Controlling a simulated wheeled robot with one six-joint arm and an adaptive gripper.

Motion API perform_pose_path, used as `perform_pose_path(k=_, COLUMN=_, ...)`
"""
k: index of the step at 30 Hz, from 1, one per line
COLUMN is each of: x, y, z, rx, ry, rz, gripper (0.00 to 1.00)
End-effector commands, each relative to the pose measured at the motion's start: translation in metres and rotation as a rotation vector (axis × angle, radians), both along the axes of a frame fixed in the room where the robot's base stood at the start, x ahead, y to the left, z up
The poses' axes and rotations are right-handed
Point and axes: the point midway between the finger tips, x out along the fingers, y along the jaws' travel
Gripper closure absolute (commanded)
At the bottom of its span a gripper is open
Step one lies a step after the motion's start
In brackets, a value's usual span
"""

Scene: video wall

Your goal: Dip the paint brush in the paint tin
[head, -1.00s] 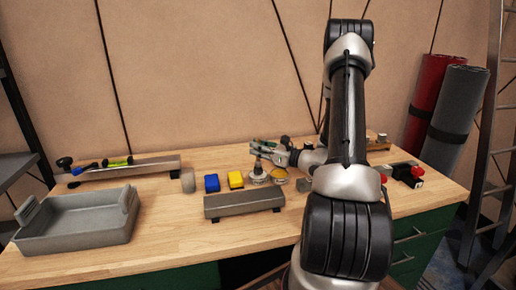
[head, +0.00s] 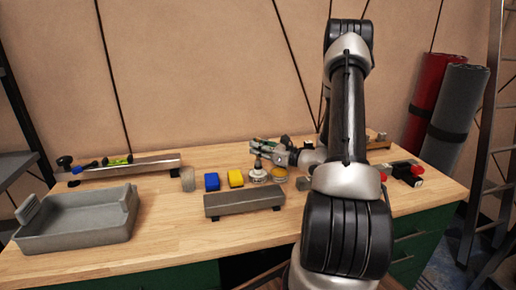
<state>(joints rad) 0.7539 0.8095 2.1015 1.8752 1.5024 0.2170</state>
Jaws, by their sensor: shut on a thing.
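My gripper (head: 256,147) is at the back middle of the workbench, seen small and from behind my arm. It is shut on a small upright thing, which I take for the paint brush (head: 257,163). The brush points down over a small pale tin (head: 258,177). Whether its bristles are inside the tin or just above or behind it I cannot tell.
A low grey bar (head: 243,202) lies in front. A grey tray (head: 80,233) is at the left. The front middle bench is clear.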

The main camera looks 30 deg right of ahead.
Motion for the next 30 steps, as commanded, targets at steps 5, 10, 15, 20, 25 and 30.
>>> perform_pose_path(k=5, x=0.0, y=0.0, z=-0.002, rx=0.0, ry=0.006, rz=0.0, gripper=1.0)
perform_pose_path(k=10, x=0.0, y=0.0, z=0.006, rx=-0.001, ry=0.004, rz=0.0, gripper=1.0)
perform_pose_path(k=15, x=0.0, y=0.0, z=0.021, rx=-0.001, ry=0.002, rz=0.0, gripper=1.0)
perform_pose_path(k=20, x=0.0, y=0.0, z=0.035, rx=-0.001, ry=0.002, rz=0.0, gripper=1.0)
perform_pose_path(k=25, x=0.0, y=0.0, z=0.051, rx=-0.002, ry=0.001, rz=0.0, gripper=1.0)
perform_pose_path(k=30, x=0.0, y=0.0, z=0.064, rx=-0.001, ry=0.0, rz=0.001, gripper=1.0)
